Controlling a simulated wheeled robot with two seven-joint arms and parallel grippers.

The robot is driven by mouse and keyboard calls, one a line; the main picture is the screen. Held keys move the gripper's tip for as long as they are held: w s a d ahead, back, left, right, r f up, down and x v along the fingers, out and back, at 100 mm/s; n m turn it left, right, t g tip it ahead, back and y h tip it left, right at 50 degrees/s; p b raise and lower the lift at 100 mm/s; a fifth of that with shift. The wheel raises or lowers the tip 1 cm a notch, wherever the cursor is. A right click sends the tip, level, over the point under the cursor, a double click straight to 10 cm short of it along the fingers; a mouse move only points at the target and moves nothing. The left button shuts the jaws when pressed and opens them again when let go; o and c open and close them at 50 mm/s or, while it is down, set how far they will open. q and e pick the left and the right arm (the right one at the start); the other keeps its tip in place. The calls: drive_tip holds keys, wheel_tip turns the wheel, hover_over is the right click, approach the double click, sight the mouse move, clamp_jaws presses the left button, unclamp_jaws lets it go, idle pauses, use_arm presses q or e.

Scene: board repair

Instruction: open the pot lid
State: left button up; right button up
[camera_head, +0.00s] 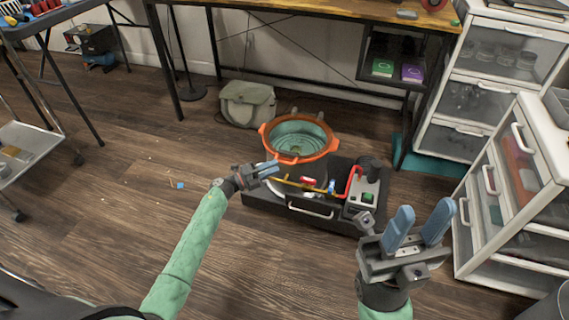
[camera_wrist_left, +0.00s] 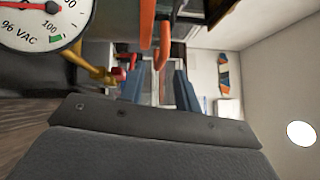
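My right gripper (camera_head: 418,226) is open and empty at the lower right, away from the pot.
The base unit carries a yellow pipe, a red handle (camera_head: 351,180) and a green switch (camera_head: 368,198). A round gauge (camera_wrist_left: 38,20) is close in the left wrist view. A workbench (camera_head: 330,22) is behind; white drawers (camera_head: 490,205) stand right. The floor at left is mostly clear.

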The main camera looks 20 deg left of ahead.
sight(284, 162)
use_arm(q)
drive_tip(key=shift+b+x, duration=0.55)
drive_tip(key=shift+x, duration=2.2)
clamp_jaws()
